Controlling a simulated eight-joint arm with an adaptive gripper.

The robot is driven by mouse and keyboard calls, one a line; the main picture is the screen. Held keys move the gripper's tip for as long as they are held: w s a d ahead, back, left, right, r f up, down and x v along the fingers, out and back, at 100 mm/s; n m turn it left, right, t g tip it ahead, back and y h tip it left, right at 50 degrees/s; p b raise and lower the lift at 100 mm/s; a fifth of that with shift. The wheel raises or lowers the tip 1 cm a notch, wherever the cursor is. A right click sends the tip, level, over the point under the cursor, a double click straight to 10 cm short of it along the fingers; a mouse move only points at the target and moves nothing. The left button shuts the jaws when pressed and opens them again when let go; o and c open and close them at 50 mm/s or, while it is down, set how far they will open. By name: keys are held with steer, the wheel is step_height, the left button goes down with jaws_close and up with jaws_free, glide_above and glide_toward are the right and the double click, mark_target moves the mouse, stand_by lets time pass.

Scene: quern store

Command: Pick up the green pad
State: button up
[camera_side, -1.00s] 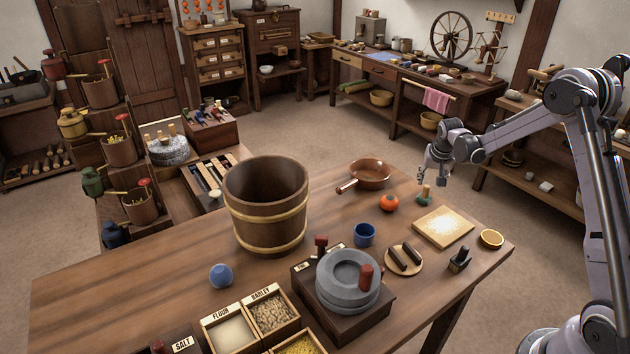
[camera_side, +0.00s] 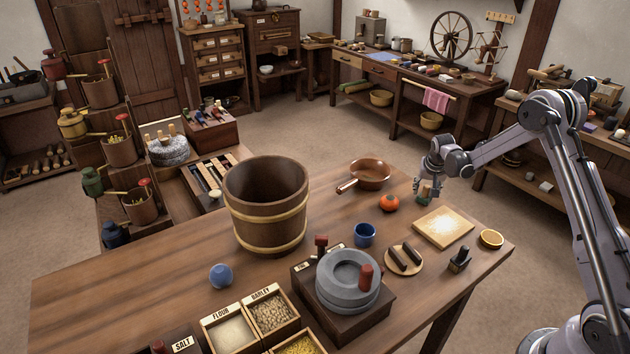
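The green pad (camera_side: 425,199) is at the far right edge of the wooden table, just behind the square board. Only a little of its green shows; its wooden knob is hidden by my gripper. My gripper (camera_side: 426,190) points down and is right over the pad, with its fingers at the height of the knob. The fingers are too small and overlapped to tell whether they are open around the knob or shut on it. The pad appears to rest on the table.
A red-orange tomato-like thing (camera_side: 389,203) and a copper pan (camera_side: 370,174) stand left of my gripper. A blue cup (camera_side: 364,235) and large wooden bucket (camera_side: 266,205) stand farther left.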

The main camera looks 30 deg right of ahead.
jaws_close()
steer(key=shift+r, duration=0.15)
